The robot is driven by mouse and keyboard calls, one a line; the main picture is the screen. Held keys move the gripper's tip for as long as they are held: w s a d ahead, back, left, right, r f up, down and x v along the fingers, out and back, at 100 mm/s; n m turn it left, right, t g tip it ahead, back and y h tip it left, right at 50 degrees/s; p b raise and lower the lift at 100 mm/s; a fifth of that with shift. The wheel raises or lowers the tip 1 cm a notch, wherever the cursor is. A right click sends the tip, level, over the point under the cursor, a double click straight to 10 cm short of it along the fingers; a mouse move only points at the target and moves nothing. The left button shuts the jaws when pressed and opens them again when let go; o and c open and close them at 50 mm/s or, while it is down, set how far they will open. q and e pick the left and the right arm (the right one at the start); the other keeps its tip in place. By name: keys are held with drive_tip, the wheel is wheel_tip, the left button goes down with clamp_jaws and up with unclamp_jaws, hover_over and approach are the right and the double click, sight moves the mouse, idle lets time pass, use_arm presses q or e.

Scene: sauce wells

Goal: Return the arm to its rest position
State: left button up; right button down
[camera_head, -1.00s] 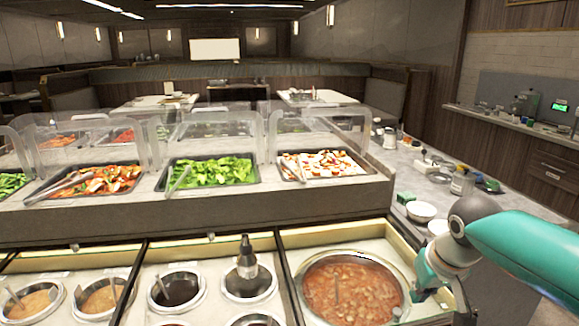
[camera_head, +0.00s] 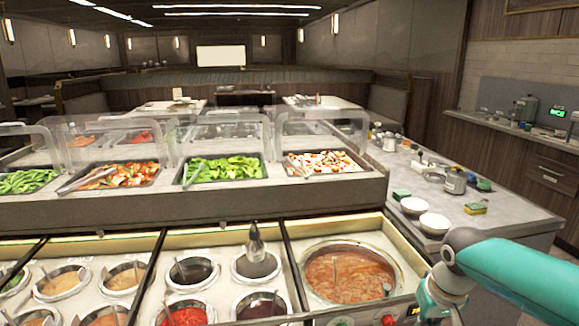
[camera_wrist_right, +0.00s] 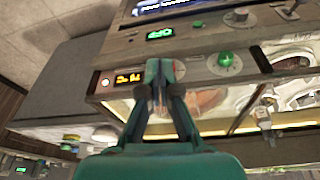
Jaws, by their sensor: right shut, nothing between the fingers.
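My right arm (camera_head: 520,275), teal with a grey joint, comes in from the right in the head view. Its lower end hangs beside the right end of the sauce counter, past the large soup well (camera_head: 350,275). In the right wrist view my right gripper (camera_wrist_right: 158,105) has its fingers together with nothing between them. Its fingers appear in front of the counter's front panel, which has dials and lit displays (camera_wrist_right: 122,78). I cannot tell the exact gap to the panel. My left gripper is in neither view.
Several round sauce wells (camera_head: 190,272) lie left of the soup. A bottle (camera_head: 255,243) stands in one well. Behind are food trays (camera_head: 222,170) under clear guards. On the right counter (camera_head: 480,225) are two white bowls (camera_head: 434,223), a sponge (camera_head: 476,208) and small containers.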

drive_tip(key=s+a+f+g+y, duration=0.1)
drive_tip(key=s+a+f+g, duration=0.15)
drive_tip(key=f, duration=0.45)
drive_tip(key=s+a+f+g+p, duration=0.1)
drive_tip(key=s+f, duration=0.3)
drive_tip(key=f, duration=0.3)
drive_tip(key=s+a+f+g+y, duration=0.1)
drive_tip(key=s+a+f, duration=0.1)
drive_tip(key=s+f, duration=0.35)
drive_tip(key=s+a+f+m+t+y, duration=0.1)
drive_tip(key=s+a+f, duration=0.3)
drive_tip(key=f, duration=0.3)
drive_tip(key=s+a+f+m+t+y+p, duration=0.1)
drive_tip(key=s+a+f, duration=0.3)
drive_tip(key=s+f, duration=0.2)
drive_tip(key=shift+s+a+f, duration=0.25)
drive_tip(key=shift+f, duration=0.25)
drive_tip(key=shift+t, duration=0.25)
